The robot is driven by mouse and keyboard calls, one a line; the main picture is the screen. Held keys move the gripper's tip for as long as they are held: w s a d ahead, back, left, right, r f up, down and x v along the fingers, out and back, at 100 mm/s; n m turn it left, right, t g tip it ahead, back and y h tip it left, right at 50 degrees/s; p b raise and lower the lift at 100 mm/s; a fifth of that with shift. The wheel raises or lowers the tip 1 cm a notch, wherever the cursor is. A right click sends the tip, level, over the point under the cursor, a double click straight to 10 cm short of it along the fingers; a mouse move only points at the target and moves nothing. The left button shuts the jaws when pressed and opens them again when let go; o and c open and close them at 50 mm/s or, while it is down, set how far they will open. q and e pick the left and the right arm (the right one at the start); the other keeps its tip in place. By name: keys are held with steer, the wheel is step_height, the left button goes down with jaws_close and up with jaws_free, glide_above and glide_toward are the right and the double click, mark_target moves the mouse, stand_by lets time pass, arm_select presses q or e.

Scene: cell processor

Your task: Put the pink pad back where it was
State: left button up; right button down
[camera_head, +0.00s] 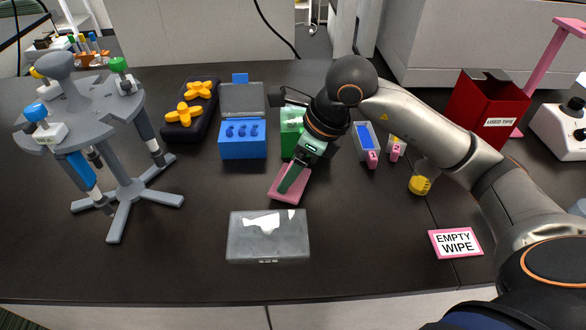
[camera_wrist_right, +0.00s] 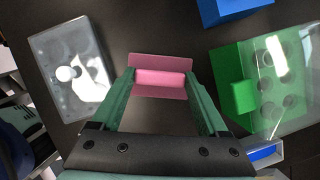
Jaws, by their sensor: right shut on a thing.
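The pink pad (camera_head: 291,196) is at the table's middle, a flat pink piece with a raised pink bar across it. My right gripper (camera_head: 286,184) is over it, pointing down. In the right wrist view, the two green fingers of this gripper (camera_wrist_right: 161,78) are at the ends of the bar of the pad (camera_wrist_right: 161,61), shut on it. The pad is on or just above the black table; I cannot tell which. My left gripper is not in view.
A clear lidded box (camera_head: 268,247) lies just in front of the pad. A blue box (camera_head: 242,145) and a green box (camera_head: 290,120) stand behind. A grey pipette stand (camera_head: 125,190) is at left. A card reading "EMPTY WIPE" (camera_head: 455,242) lies at right, with bare table left of it.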

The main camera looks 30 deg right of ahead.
steer(key=shift+f, duration=0.4)
steer(key=shift+f, duration=0.1)
jaws_free()
steer(key=shift+r, duration=0.4)
steer(key=v, duration=1.1)
steer(key=shift+s+r, duration=0.2)
steer(key=shift+d, duration=0.15)
